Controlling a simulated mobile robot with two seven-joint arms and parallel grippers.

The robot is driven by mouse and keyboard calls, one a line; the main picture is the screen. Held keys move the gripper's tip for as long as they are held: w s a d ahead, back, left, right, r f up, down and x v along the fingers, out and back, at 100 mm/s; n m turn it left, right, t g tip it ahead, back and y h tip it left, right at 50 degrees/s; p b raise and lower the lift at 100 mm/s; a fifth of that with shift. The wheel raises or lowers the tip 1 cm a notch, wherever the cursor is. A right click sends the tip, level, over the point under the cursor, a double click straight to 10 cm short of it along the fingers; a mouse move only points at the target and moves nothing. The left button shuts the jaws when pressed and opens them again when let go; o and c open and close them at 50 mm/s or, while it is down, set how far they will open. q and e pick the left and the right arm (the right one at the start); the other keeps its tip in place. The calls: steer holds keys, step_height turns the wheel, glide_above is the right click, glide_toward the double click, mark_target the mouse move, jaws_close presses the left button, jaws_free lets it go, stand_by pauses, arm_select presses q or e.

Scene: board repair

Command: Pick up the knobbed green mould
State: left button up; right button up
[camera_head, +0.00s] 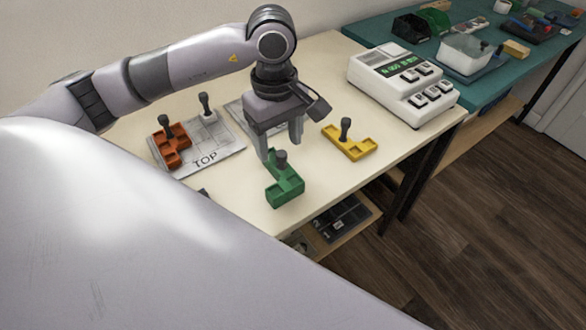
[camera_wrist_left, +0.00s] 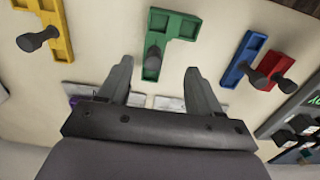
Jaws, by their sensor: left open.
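The green mould (camera_head: 287,190) is an L-shaped piece with an upright dark knob (camera_head: 281,158). It lies on the cream table near the front edge. In the left wrist view, the green mould (camera_wrist_left: 181,27) is at top centre, with its knob (camera_wrist_left: 153,62) between the fingertips. My left gripper (camera_head: 280,146) points down over the knob end. It is open, with a finger on each side of the knob and a gap to it. I cannot tell how far the fingertips reach down beside the knob. My right gripper is not in view.
A yellow knobbed mould (camera_head: 350,143) lies to the right, and a white machine (camera_head: 403,85) stands behind it. An orange mould (camera_head: 171,149) is on the grey TOP plate (camera_head: 209,161) at left. Blue (camera_wrist_left: 243,60) and red (camera_wrist_left: 278,68) moulds show in the wrist view.

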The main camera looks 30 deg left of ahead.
mark_target(282, 154)
arm_select(q)
steer(key=shift+w+a+f, duration=0.1)
steer(key=shift+a+f, duration=0.15)
steer(key=f, duration=0.6)
steer(key=shift+w+d+f, duration=0.25)
steer(key=shift+w, duration=0.05)
steer(key=c, duration=1.2)
